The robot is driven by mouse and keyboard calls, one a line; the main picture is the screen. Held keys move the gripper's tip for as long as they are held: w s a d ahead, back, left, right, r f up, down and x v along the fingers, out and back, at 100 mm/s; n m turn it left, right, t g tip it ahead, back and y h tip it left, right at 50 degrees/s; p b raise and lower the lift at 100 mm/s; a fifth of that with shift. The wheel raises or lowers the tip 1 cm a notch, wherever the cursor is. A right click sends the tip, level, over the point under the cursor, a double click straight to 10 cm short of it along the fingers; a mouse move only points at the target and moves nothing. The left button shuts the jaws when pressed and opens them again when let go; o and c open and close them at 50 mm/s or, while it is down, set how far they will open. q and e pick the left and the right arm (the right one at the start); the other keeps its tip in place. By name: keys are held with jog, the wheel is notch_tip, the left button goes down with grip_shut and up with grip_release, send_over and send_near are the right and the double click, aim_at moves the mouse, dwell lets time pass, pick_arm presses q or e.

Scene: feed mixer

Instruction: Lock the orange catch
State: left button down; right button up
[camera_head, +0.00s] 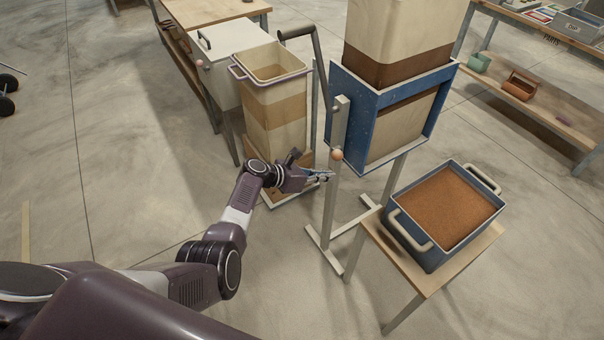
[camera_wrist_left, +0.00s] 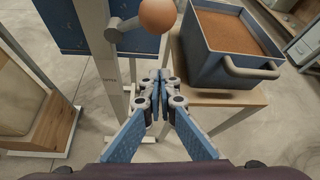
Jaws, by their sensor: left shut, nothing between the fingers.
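The orange catch shows as a round orange knob (camera_head: 337,155) on the grey upright post (camera_head: 338,125) beside the blue mixer frame. In the left wrist view the orange knob (camera_wrist_left: 158,14) sits at the end of a short grey arm (camera_wrist_left: 124,27) fixed to the post. My left gripper (camera_head: 330,175) is shut and empty, just below and slightly left of the knob, apart from it as far as I can tell. In the left wrist view the gripper's fingertips (camera_wrist_left: 160,76) meet below the knob. My right gripper is not in view.
A blue bin (camera_head: 448,215) of brown feed stands on a small wooden table (camera_head: 480,252) at right. A tall beige bin (camera_head: 272,105) stands behind my left arm. A lever with a dark handle (camera_head: 296,32) rises beside the mixer frame (camera_head: 352,100). Floor in front is clear.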

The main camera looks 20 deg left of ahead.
pick_arm(q)
jog(key=v, duration=0.9)
jog(key=shift+r+p, duration=0.45)
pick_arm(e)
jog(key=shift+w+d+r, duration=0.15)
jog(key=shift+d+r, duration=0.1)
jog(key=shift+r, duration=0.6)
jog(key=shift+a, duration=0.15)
